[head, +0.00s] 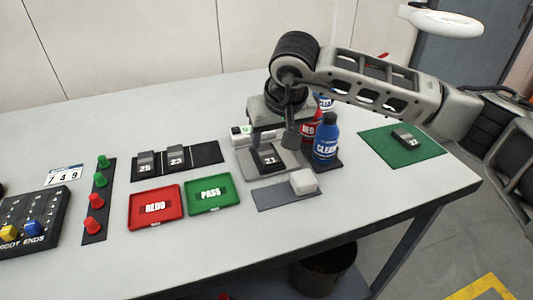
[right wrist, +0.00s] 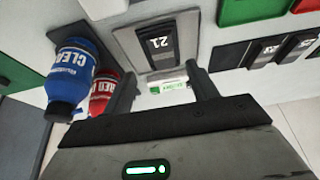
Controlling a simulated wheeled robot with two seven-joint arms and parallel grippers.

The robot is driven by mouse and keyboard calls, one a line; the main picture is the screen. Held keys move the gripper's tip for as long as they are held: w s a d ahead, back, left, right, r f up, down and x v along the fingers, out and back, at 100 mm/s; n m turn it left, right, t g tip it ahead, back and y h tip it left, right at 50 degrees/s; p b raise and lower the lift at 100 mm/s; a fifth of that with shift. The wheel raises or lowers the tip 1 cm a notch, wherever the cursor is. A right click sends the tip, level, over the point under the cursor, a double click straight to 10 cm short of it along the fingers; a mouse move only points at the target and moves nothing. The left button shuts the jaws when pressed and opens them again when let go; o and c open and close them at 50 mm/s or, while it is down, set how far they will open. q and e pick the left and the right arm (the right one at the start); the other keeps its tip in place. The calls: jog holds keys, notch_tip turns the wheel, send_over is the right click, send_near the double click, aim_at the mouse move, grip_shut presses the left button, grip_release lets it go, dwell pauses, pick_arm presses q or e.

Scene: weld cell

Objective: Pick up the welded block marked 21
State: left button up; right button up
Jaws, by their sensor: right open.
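The welded block marked 21 (head: 268,158) is dark with a white number and sits on a grey plate (head: 289,158) on the table. The block (right wrist: 160,43) also shows in the right wrist view, ahead of the fingertips. My right gripper (head: 271,139) is open and empty, close above the block, its fingers pointing down. In the right wrist view the two fingers (right wrist: 158,78) stand apart with nothing between them that they touch. The gripper hides part of the block's back side in the head view. My left gripper is not in view.
A blue bottle (head: 326,140) and a red bottle (head: 308,129) stand close right of the gripper. A white block (head: 303,182) lies in front. Blocks 25 (head: 145,164) and 23 (head: 176,158), a red REDO tray (head: 156,222) and a green PASS tray (head: 209,208) are left.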

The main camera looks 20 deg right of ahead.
aim_at(267, 153)
jog(key=shift+p+x, duration=0.5)
jog(key=shift+x, duration=2.45)
jog(key=shift+a+r, duration=0.1)
jog(key=shift+a, duration=0.1)
grip_shut()
